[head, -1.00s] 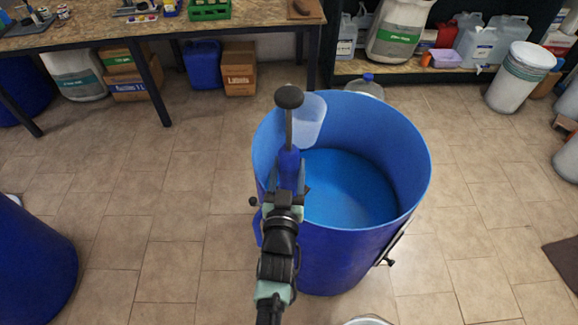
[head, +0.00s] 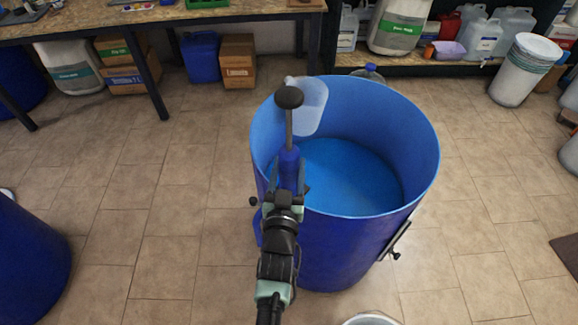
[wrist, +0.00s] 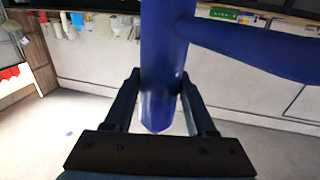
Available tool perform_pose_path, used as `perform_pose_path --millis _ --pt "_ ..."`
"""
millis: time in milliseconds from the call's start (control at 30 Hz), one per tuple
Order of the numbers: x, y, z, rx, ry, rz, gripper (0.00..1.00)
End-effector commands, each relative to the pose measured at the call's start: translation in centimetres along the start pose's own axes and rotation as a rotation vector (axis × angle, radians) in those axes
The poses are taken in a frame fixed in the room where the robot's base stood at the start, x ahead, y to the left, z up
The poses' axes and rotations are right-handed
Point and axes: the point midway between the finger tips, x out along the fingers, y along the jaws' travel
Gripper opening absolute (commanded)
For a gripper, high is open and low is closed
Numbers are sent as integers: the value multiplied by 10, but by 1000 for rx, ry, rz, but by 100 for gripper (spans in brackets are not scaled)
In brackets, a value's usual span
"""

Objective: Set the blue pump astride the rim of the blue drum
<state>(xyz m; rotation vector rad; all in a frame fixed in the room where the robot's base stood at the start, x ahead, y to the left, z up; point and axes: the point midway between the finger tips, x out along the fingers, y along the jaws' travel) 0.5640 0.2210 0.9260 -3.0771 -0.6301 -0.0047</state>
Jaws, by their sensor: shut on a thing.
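The blue drum (head: 345,255) stands open-topped on the tiled floor, in the middle of the head view. My gripper (head: 289,190) is shut on the blue pump (head: 288,163), which is upright with its black knob on a rod at the top. In the head view the pump overlaps the near left part of the drum; whether it touches the rim I cannot tell. In the wrist view the pump's blue tube (wrist: 165,40) stands between the fingers of my gripper (wrist: 160,105), with a side arm running right. My arm hides part of the drum's near left side.
A translucent container (head: 309,105) shows against the drum's far left inner wall. A black-knobbed bracket (head: 396,243) is on the drum's outer right side. Another blue drum (head: 30,260) is at lower left. A workbench (head: 140,20) stands behind; floor on the right is mostly clear.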

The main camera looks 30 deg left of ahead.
Motion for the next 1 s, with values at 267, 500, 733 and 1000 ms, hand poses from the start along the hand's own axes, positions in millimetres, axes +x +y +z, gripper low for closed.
perform_pose_path --millis 267,500,733,1000 --pt "2 0 -6 0 14 0 0" --pt "1 0 -5 0 10 0 81" --pt "0 0 -2 0 4 0 91" --pt "-10 0 4 1 -8 0 91"
